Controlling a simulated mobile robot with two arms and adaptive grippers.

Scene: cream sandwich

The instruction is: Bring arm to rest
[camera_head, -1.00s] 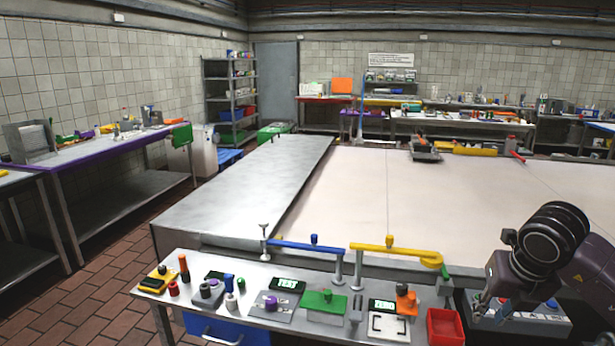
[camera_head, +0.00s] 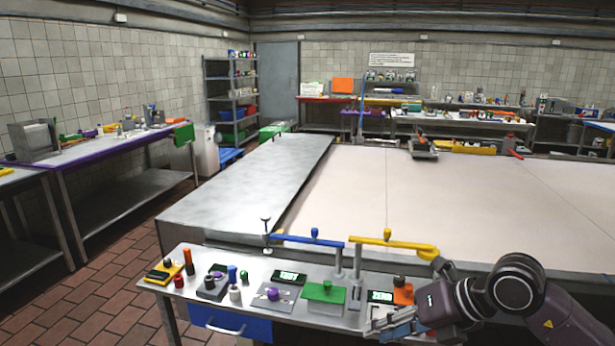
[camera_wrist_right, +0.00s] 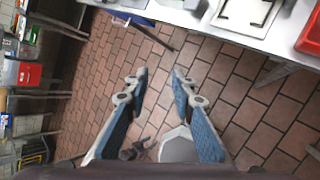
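My right arm comes in at the lower right of the head view. My right gripper (camera_head: 393,324) is seen from above and points left, in front of the right part of the front table (camera_head: 230,262). It covers most of the red bin and part of the white square frame there. In the right wrist view my gripper (camera_wrist_right: 158,74) has its two blue-padded fingers spread wide, with only brick floor between them. It is empty and beside the table edge. My left gripper is not in view.
The front table bears a green block (camera_head: 323,292), an orange block (camera_head: 403,294) and several small coloured parts. Blue (camera_head: 305,243) and yellow (camera_head: 395,243) bars stand behind them. The red bin (camera_wrist_right: 310,34) lies close by in the wrist view. Brick floor (camera_wrist_right: 150,50) is open below.

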